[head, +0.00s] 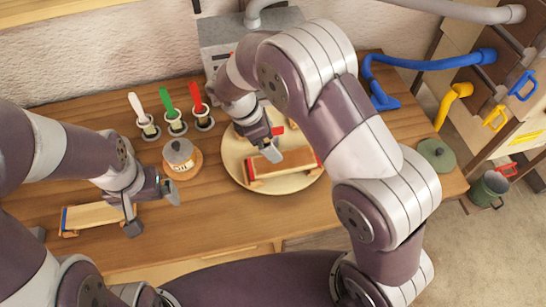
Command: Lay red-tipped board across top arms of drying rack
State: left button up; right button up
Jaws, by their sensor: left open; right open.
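A pale wooden board with red ends (291,164) lies on a round light wooden disc (240,180) in the middle of the table. My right gripper (267,150) is open just above and behind this board; one finger shows clearly, and I cannot tell whether it touches. A second board with a blue end (97,215) lies at the left of the table. My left gripper (151,208) is open around or above its right end.
White, green and red-handled tools (168,103) stand in holders behind a lidded jar (180,158). A grey box (222,32) stands at the back. A blue hose (430,65) and a green lid (437,155) are at the right. A green bucket (488,188) stands below.

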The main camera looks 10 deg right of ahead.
jog(key=p, duration=0.1)
send_near(287, 160)
jog(key=x, duration=0.2)
jog(key=shift+d+f, duration=0.2)
jog(key=shift+d, duration=0.1)
jog(key=shift+f, duration=0.35)
jog(key=p+x, duration=0.2)
jog(key=x, duration=0.3)
jog(key=shift+d, duration=0.1)
jog(key=shift+f, duration=0.2)
jog(key=c, duration=1.2)
